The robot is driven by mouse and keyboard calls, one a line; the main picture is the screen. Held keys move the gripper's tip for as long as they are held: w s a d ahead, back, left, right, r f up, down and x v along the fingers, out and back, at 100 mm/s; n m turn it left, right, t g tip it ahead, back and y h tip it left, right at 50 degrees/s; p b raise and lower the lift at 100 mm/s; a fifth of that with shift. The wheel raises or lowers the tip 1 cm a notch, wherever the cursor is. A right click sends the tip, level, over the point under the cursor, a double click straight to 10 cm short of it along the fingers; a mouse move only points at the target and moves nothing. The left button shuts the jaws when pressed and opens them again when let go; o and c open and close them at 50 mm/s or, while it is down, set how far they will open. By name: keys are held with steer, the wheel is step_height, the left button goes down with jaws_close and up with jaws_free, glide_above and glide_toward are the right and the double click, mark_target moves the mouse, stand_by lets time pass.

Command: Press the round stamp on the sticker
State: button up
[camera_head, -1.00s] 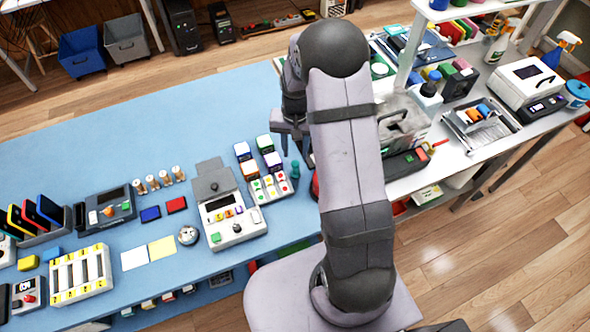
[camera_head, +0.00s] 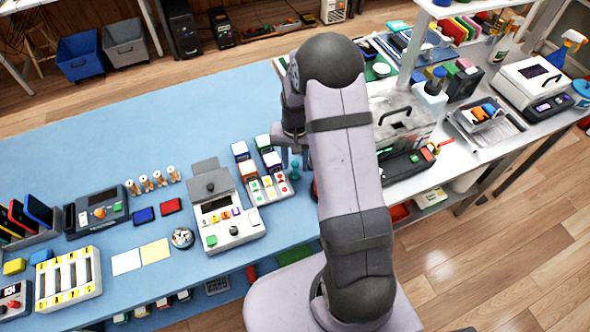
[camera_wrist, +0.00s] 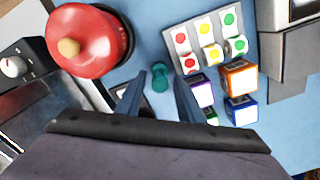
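A small teal knobbed piece, which looks like a round stamp, stands on the blue mat. It shows in the wrist view (camera_wrist: 160,77) and partly in the head view (camera_head: 295,170). My gripper (camera_wrist: 158,88) is open and empty, with its fingers on either side of the teal piece in the picture; I cannot tell the height gap. Rolls of round stickers in red, yellow and green sit on a white tray (camera_wrist: 175,33), right of the gripper in the wrist view. I cannot tell which sticker the task means.
A red dome with a tan knob (camera_wrist: 92,40) stands left of the gripper in the wrist view. Small coloured boxes (camera_wrist: 239,78) stand close on the right. Several wooden-handled pieces (camera_head: 145,183), a blue pad (camera_head: 143,215) and a red pad (camera_head: 171,206) lie further left in the head view.

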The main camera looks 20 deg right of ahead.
mark_target(295, 162)
jaws_close()
steer(key=shift+r, duration=0.1)
steer(key=shift+r+p, duration=2.05)
steer(key=shift+r, duration=0.4)
